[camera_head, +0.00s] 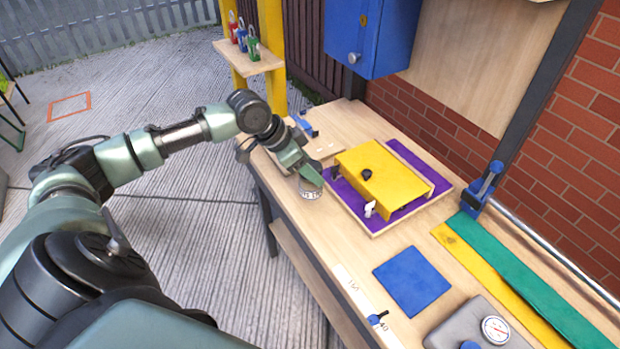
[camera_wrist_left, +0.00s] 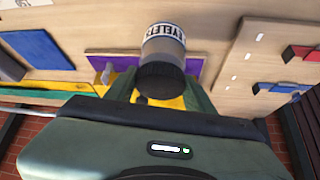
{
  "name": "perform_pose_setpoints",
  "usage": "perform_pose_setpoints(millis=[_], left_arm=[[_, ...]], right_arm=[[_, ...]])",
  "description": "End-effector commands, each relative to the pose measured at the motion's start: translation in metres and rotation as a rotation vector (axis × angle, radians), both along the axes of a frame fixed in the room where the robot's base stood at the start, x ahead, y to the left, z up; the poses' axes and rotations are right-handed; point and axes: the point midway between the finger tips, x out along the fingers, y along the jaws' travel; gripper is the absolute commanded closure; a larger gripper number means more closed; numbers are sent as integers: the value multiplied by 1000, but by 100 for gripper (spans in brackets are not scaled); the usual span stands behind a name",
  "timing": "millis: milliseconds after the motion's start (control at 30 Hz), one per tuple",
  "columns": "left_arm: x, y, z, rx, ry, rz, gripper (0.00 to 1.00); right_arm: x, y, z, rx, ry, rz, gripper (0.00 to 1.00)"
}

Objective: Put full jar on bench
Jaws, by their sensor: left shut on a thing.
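The jar (camera_wrist_left: 163,48) has a dark lid, a grey body and a white label band with dark letters. In the left wrist view its lid faces the camera, between my fingers. My left gripper (camera_head: 308,177) is shut on the jar. In the head view only the jar's lower part with the pale label (camera_head: 310,192) shows below the gripper, near the bench's front edge beside the purple board. I cannot tell whether its base touches the wooden bench (camera_head: 300,229). My right gripper is not in view.
A yellow box (camera_head: 385,172) sits on the purple board (camera_head: 405,152) close to the jar. A blue square (camera_head: 412,281) and a grey gauge box (camera_head: 470,325) lie nearer on the bench. A blue cabinet (camera_head: 365,35) hangs above. Padlocks stand on a small shelf (camera_head: 250,62).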

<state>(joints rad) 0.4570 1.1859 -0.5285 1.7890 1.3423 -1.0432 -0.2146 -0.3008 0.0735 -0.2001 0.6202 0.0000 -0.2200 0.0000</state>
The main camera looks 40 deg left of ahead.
Motion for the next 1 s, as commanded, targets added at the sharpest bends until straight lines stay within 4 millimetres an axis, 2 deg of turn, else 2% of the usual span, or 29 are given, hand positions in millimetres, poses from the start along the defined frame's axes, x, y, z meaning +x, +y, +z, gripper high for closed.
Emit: perform_pose_setpoints(millis=[267, 633, 667, 700, 733, 1000], left_arm=[[0, 0, -37, -1, 1, 0, 99], [0, 0, -42, 0, 0, 0, 99], [0, 0, -42, 1, 1, 0, 41], [-1, 0, -42, 1, 1, -1, 30], [-1, 0, -42, 1, 1, -1, 25], [0, 0, -42, 1, 1, 0, 25]], right_arm=[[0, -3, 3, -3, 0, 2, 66], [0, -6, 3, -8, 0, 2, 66], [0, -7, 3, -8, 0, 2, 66], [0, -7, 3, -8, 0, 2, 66], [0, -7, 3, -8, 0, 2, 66], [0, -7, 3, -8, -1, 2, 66]])
